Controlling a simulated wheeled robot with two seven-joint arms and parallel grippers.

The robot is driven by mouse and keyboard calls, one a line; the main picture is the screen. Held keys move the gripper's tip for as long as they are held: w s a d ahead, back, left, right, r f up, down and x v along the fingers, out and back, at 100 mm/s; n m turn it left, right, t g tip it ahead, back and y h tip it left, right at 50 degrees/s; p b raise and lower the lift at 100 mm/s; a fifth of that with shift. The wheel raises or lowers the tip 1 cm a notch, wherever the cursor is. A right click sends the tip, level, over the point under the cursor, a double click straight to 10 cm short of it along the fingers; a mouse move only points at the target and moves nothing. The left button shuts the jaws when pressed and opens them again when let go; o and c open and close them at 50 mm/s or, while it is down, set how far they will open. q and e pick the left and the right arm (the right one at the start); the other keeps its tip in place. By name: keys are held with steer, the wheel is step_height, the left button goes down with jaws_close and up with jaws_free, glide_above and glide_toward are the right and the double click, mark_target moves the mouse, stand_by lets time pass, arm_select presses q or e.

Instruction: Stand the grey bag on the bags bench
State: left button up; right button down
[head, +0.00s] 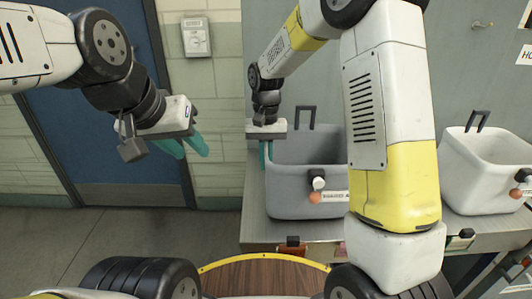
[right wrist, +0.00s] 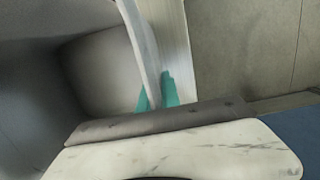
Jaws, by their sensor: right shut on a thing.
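The grey bag (head: 305,190) is an open-topped, box-like bag with dark upright handles. It stands upright on a grey metal bench top (head: 257,222) in the middle of the head view. My right gripper (head: 266,155) points down at the bag's left wall and is shut on its rim. In the right wrist view, its teal fingertips (right wrist: 157,95) lie on either side of the pale wall (right wrist: 140,45). My right arm hides the bag's right side. My left gripper (head: 184,147) is open and empty, in the air left of the bench, its teal fingers apart.
A white bag (head: 488,165) with a dark handle stands at the right on the bench. A blue door (head: 95,135) and a tiled wall with a switch box (head: 195,37) are behind. A round wooden top with a yellow edge (head: 265,277) is in front. Floor at left is clear.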

steer(key=shift+f, duration=0.25)
steer(key=c, duration=1.6)
jaws_free()
steer(key=shift+o, duration=0.2)
